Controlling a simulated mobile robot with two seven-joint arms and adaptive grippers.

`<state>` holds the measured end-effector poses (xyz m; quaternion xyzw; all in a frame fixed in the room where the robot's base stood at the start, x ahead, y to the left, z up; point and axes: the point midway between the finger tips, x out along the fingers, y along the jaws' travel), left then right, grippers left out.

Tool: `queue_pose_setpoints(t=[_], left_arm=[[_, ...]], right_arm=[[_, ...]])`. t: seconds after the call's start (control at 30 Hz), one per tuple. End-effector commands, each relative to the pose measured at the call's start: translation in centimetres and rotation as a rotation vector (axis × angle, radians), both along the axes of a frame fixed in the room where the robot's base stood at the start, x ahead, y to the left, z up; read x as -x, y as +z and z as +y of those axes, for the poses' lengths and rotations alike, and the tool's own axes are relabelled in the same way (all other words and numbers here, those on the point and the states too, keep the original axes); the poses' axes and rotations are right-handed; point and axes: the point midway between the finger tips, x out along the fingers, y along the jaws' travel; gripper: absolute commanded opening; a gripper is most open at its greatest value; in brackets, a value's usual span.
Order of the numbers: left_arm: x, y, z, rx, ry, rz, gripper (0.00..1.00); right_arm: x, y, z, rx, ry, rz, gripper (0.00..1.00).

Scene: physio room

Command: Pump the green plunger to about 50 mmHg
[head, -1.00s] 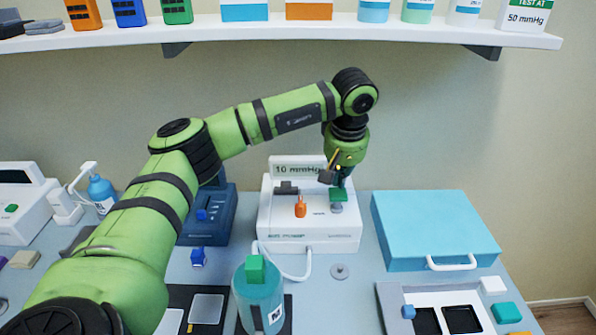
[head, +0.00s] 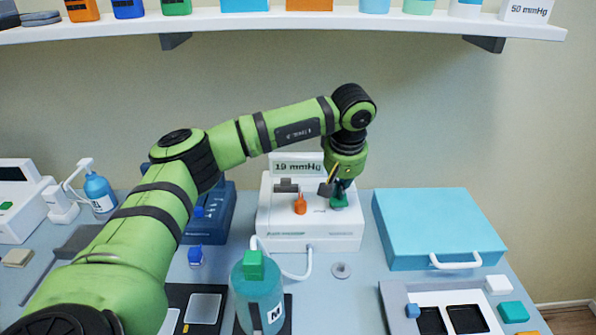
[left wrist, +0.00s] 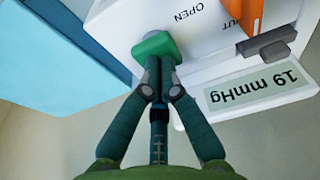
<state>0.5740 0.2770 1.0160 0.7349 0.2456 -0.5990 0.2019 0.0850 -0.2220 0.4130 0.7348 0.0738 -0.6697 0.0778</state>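The white pump unit (head: 310,240) stands at the back of the table. Its display (head: 297,165) reads 19 mmHg, and the display also shows in the left wrist view (left wrist: 255,88). The green plunger (head: 339,202) is on the unit's right side, low against its top; it also shows in the left wrist view (left wrist: 152,47). My left gripper (head: 340,190) points down at the plunger from above. In the left wrist view its fingertips (left wrist: 157,60) are together and touch the plunger's top. An orange lever (head: 300,204) is to the left of the plunger. My right gripper is not seen.
A blue case (head: 435,225) is right of the unit. A teal bottle with a green top (head: 257,290) stands in front, with a white hose (head: 292,276) behind it. A tray (head: 395,300) is front right. A shelf (head: 225,25) runs along the wall above.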

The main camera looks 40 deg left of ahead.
Motion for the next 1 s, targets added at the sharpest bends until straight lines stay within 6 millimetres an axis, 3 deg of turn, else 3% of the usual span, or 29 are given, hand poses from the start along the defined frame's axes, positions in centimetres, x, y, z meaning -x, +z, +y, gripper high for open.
queue_pose_setpoints(t=[0.07,0.33,1.0], left_arm=[[0.1,-0.8,0.0,0.0,-0.001,0.007,0.0],[0.1,-0.4,0.0,-0.001,-0.002,0.007,0.0],[0.1,4.4,0.0,-0.001,-0.001,0.004,0.0]], right_arm=[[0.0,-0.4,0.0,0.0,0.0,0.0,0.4],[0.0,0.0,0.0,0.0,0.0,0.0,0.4],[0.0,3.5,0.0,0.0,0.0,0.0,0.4]])
